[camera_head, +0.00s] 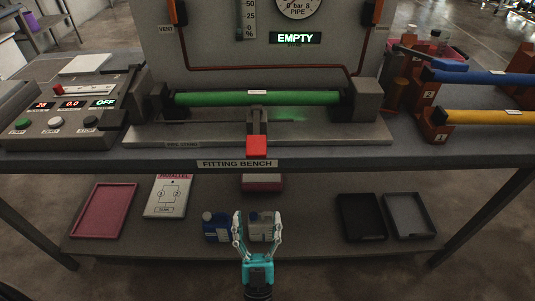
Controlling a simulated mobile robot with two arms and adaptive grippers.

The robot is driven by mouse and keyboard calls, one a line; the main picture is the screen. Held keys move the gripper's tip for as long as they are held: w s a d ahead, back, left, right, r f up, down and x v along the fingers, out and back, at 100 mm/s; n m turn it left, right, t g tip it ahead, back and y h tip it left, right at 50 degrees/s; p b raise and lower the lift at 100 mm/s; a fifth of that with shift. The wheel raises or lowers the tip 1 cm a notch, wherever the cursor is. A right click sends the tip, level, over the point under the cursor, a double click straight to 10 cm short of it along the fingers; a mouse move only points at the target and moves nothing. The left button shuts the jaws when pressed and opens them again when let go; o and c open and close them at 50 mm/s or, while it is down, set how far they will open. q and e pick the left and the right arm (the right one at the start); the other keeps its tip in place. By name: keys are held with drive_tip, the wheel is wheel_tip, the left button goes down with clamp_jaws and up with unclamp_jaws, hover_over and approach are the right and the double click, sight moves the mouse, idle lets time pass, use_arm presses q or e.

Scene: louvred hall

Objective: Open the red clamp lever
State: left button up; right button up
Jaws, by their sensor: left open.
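The red clamp lever (257,147) is at the front middle of the fitting bench, just above the bench's label. It is joined to a dark clamp piece (257,122) below the green pipe (258,98). My left gripper (257,216) is open and empty, with its fingers pointing up toward the bench. In the picture it is below the lever and apart from it. My right gripper is not in view.
A control panel (72,105) is at the left of the bench. Blue and yellow pipes (490,117) rest on an orange rack at right. The lower shelf holds a pink tray (103,211), bottles and dark trays. The bench's front edge (330,160) lies between gripper and lever.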

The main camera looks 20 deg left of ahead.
sight(256, 157)
use_arm(q)
drive_tip(key=p+x, duration=0.4)
drive_tip(key=x, duration=1.2)
drive_tip(key=shift+w, duration=0.1)
drive_tip(key=shift+w+r+p, duration=0.3)
drive_tip(key=shift+w, duration=0.1)
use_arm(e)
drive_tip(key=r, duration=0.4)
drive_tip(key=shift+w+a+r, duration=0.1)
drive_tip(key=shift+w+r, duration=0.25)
use_arm(q)
clamp_jaws()
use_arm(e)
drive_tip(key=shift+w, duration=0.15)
